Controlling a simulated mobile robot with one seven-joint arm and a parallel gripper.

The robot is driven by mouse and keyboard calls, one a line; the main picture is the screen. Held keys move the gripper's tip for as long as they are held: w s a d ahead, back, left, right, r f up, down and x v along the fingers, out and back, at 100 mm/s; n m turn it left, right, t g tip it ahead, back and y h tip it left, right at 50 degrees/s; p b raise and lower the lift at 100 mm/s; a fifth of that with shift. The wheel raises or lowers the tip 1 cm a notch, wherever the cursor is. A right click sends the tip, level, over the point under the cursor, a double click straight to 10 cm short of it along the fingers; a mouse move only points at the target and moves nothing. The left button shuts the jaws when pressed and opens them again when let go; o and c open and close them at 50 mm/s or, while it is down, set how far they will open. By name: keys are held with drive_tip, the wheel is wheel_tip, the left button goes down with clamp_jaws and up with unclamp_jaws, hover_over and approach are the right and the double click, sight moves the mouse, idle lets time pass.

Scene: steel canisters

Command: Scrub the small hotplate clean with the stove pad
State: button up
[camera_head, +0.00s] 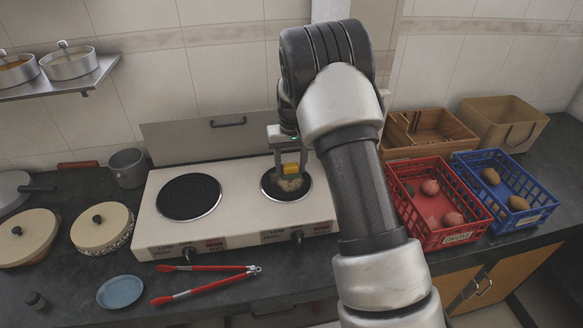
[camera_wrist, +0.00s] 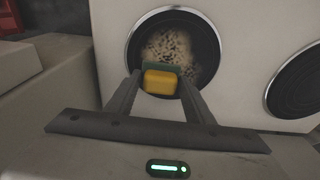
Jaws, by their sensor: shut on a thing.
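The small hotplate (camera_head: 273,190) is the right-hand round black plate on the white stove (camera_head: 240,215). In the wrist view the small hotplate (camera_wrist: 205,52) carries a patch of tan, speckled grime (camera_wrist: 172,50) over its middle. My gripper (camera_head: 289,168) is over this plate, shut on the stove pad (camera_head: 290,169). The pad (camera_wrist: 160,82) is a yellow block with a dark green scrubbing layer, held between both fingers at the grime's edge. I cannot tell whether the pad touches the plate.
The larger hotplate (camera_head: 188,197) is on the left. Red tongs (camera_head: 207,284) and a blue dish (camera_head: 121,291) lie in front of the stove. A red crate (camera_head: 447,238) and a blue crate (camera_head: 537,212) stand right of my arm. A raised lid (camera_head: 208,140) backs the stove.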

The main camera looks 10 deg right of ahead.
sight(286, 177)
drive_tip(key=shift+w, duration=1.45)
drive_tip(key=shift+a, duration=0.85)
drive_tip(key=shift+s+f+b, duration=0.15)
drive_tip(key=shift+s+b, duration=0.1)
drive_tip(key=shift+s, duration=1.1)
drive_tip(key=shift+s+f+b, duration=0.1)
drive_tip(key=shift+s+b, duration=0.15)
drive_tip(key=shift+s, duration=1.05)
drive_tip(key=shift+s+r+b, duration=0.15)
drive_tip(key=shift+s+b, duration=0.05)
drive_tip(key=shift+s, duration=1.05)
drive_tip(key=shift+s+r+b, duration=0.1)
drive_tip(key=shift+s+b, duration=0.1)
drive_tip(key=shift+s, duration=1.05)
drive_tip(key=shift+a+f, duration=0.1)
drive_tip(key=shift+a, duration=0.85)
drive_tip(key=shift+w+p, duration=1)
drive_tip(key=shift+w, duration=4.2)
drive_tip(key=shift+r+p, duration=1.75)
drive_tip(key=shift+r, duration=1.35)
drive_tip(key=shift+r, duration=0.1)
